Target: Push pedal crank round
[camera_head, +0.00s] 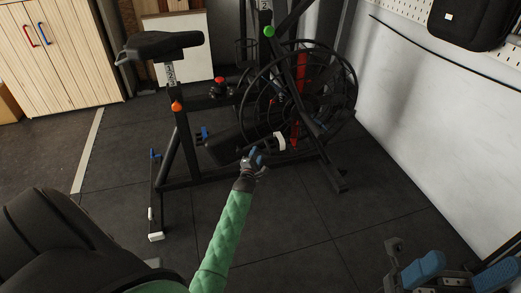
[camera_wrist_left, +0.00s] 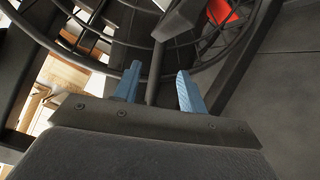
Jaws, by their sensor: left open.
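The black exercise bike (camera_head: 182,135) stands on the dark floor, with a large spoked wheel (camera_head: 335,85). My left gripper (camera_head: 256,157) reaches in at the low front of the bike, just below a short white part (camera_head: 280,141) near the crank area. In the left wrist view the blue fingers of my left gripper (camera_wrist_left: 157,90) are open, with a dark thin rod (camera_wrist_left: 154,75) between them. A dark crank-like piece (camera_wrist_left: 180,18) lies above the rod. I cannot tell whether the fingers touch the rod. My right gripper (camera_head: 460,275) is at the bottom right, its blue fingers apart and empty.
The bike seat (camera_head: 163,44) and frame rise left of the wheel. A wooden cabinet (camera_head: 60,50) stands at the back left, and a white wall (camera_head: 440,120) runs along the right. Floor between the bike and wall is clear.

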